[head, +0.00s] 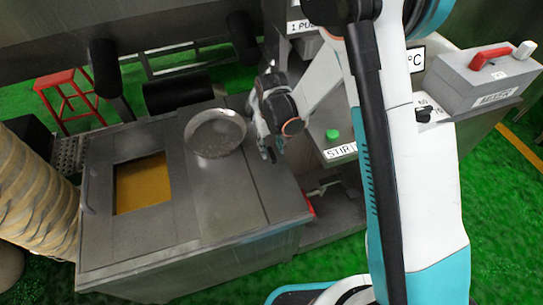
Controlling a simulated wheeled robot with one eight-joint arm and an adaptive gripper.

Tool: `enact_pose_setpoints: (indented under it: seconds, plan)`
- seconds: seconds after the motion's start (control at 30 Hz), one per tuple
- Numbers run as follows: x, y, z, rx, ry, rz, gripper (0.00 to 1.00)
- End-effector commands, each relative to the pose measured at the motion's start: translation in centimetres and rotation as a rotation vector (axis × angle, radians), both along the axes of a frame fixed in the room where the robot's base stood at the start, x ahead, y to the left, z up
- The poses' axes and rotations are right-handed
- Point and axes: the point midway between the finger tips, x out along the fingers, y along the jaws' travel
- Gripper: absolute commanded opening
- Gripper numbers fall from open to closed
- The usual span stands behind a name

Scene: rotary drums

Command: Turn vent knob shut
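My gripper (269,152) hangs above the right part of the steel cabinet top, to the right of a round metal pan. Its fingers point down and look small and dark, so I cannot tell whether they are open or shut. No knob that I can surely read as the vent knob shows. A small black knob (424,114) sits on the console right of my arm, with its label partly hidden. A red lever handle (490,58) lies on a grey box at the far right. My arm hides part of the console.
The steel cabinet (240,215) has a window showing yellow material at left. The round pan (216,132) stands on it. A green button (332,134) is on the console right of my gripper. A red stool (68,98) and a ribbed duct (35,195) are at left.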

Motion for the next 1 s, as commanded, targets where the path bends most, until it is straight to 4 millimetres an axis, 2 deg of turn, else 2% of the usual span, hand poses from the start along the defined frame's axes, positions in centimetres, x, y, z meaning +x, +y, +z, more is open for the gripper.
enact_pose_setpoints:
  seconds: [0.03, 0.23, 0.63, 0.67, 0.83, 1.0]
  plan:
    - [0.0, 0.0, -1.2, 0.000, 0.000, 0.000, 0.40]
    - [0.0, 0.0, -3.4, 0.000, 0.000, 0.000, 0.40]
    - [0.0, 0.0, -3.9, 0.000, 0.000, 0.000, 0.40]
    - [0.0, 0.0, -3.9, 0.000, 0.000, 0.000, 0.38]
    - [0.0, 0.0, -3.9, 0.000, 0.000, 0.000, 0.00]
    - [0.0, 0.0, -3.9, 0.000, 0.000, -0.001, 0.00]
